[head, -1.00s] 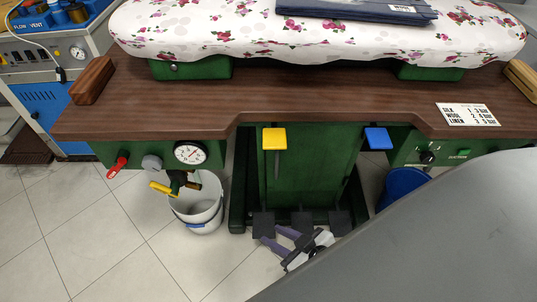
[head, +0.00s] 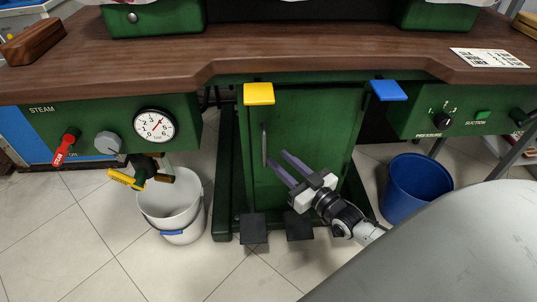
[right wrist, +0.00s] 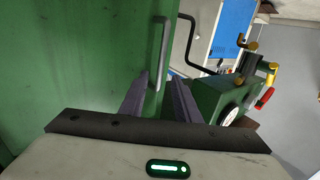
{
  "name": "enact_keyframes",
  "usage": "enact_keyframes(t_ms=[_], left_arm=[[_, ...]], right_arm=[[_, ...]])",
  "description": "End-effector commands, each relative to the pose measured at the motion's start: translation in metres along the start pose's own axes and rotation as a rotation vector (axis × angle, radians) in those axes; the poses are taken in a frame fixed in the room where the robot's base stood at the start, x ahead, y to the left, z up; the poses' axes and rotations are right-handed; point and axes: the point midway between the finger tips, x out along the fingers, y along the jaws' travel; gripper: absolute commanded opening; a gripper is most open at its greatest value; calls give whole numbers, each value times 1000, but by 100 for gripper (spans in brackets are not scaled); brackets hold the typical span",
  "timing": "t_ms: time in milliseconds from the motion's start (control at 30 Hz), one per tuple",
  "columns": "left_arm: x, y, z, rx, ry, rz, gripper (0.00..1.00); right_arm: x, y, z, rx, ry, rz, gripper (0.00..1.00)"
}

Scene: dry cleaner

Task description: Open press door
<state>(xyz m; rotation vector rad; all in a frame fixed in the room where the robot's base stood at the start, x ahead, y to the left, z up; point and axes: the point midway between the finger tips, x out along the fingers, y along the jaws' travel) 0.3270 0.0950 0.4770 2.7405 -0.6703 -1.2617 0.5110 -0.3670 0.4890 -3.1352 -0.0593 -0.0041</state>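The press door (head: 305,125) is a green panel under the wooden table top, and it looks closed. Its handle (head: 264,146) is a thin grey vertical bar near the door's left edge. My right gripper (head: 279,163) is in front of the door, its two purple-grey fingers apart and pointing at the handle. In the right wrist view the handle (right wrist: 161,55) stands just beyond the fingertips, near the left finger. The right gripper (right wrist: 160,85) holds nothing there. I cannot tell whether a finger touches the handle. My left gripper is not in view.
Yellow (head: 259,94) and blue (head: 388,91) pads stick out above the door's sides. Black pedals (head: 254,228) lie at the base. A white bucket (head: 172,212) stands left and a blue bucket (head: 414,188) right. A wooden table top (head: 330,42) overhangs the door.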

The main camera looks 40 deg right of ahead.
Motion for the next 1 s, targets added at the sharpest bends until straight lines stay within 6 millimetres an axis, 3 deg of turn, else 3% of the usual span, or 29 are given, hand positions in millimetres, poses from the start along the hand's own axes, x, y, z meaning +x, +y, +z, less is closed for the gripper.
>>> enact_keyframes(t_ms=[100,300,733,900,1000], left_arm=[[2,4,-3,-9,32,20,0],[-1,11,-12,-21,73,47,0],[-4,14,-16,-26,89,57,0],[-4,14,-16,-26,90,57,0],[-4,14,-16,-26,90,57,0]], right_arm=[[24,0,3,0,2,-1,29],[52,0,2,-2,0,-1,29],[62,-1,1,-1,-3,-1,29],[62,-1,1,-1,-3,-1,1],[62,-1,1,-1,-3,-1,0]])
